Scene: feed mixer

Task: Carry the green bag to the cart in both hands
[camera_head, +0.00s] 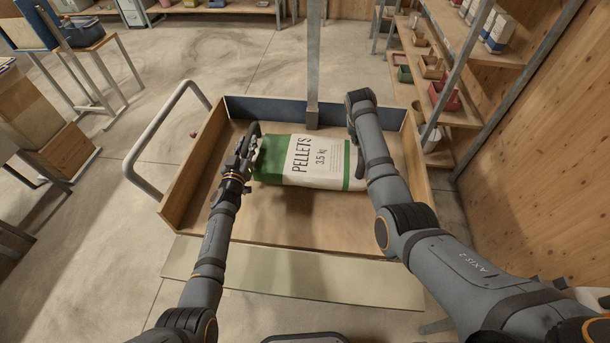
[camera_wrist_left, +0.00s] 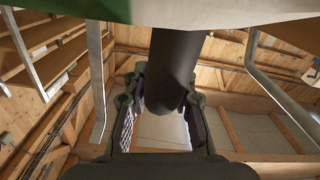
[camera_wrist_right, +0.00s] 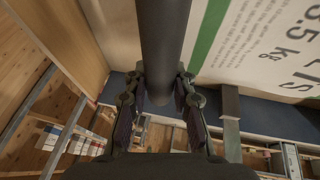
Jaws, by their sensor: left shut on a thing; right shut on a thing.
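The green bag (camera_head: 312,163), green and white with "PELLETS 3.5 kg" on it, lies flat over the bed of the cart (camera_head: 300,226), a wooden tray with a blue back panel. I cannot tell whether it touches the bed. My left gripper (camera_head: 250,145) is shut at the bag's left end; in the left wrist view its fingers (camera_wrist_left: 165,105) flank a dark round bar under the bag's pale edge (camera_wrist_left: 230,12). My right gripper (camera_wrist_right: 160,98) is shut at the bag's right end, largely hidden by its arm in the head view; the bag's printed side (camera_wrist_right: 275,45) shows beside it.
A bent metal handle (camera_head: 152,135) stands at the cart's left side. Shelves with bins and boxes (camera_head: 445,95) stand close on the right. Open floor (camera_head: 225,60) lies behind and left.

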